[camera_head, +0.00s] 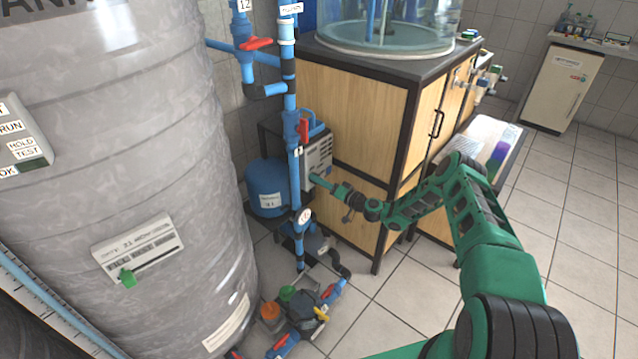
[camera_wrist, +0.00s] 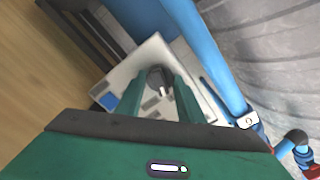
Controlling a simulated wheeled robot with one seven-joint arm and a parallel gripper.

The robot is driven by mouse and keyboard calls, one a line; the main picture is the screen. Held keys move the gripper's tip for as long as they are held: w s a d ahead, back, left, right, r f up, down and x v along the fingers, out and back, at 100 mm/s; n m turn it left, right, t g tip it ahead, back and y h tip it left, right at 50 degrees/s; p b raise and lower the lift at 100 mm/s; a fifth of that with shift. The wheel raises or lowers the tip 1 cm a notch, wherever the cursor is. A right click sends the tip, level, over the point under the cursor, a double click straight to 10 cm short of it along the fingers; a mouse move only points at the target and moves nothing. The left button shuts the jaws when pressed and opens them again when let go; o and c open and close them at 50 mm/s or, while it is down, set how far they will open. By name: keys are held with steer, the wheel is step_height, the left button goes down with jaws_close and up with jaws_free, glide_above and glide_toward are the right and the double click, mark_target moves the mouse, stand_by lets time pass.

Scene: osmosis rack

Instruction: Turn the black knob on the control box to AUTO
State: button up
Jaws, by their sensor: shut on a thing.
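The control box (camera_head: 317,158) is a pale box behind the blue vertical pipe, beside the wooden cabinet. It also shows in the wrist view (camera_wrist: 152,55), with a blue patch and grey markings on its face. The black knob (camera_wrist: 158,74) is on that face. My gripper (camera_wrist: 160,86) has its two green fingers on either side of the knob and is shut on it. In the head view my gripper (camera_head: 316,178) reaches the front of the box, and the knob is hidden there. The knob's pointer direction and any AUTO label are too small to read.
A blue vertical pipe (camera_head: 291,120) with a red-handled valve (camera_head: 303,129) runs close beside the box. The wooden cabinet (camera_head: 350,115) stands to its right. A large grey tank (camera_head: 130,130) fills the left. Pumps and pipes lie below. Tiled floor (camera_head: 560,230) is open at the right.

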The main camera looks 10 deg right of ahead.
steer(key=shift+w+d+f+m, duration=0.1)
steer(key=shift+d+m, duration=0.05)
steer(key=shift+m, duration=0.85)
steer(key=shift+s+d+f+m, duration=0.1)
steer(key=shift+m, duration=0.9)
steer(key=shift+w+d+f+m, duration=0.1)
steer(key=shift+d+m, duration=0.05)
steer(key=shift+m, duration=1.15)
steer(key=o, duration=0.9)
steer(key=shift+o, duration=0.8)
steer(key=shift+a+r, duration=0.1)
steer(key=shift+a, duration=0.05)
steer(key=v, duration=1)
steer(key=shift+s+d, duration=0.25)
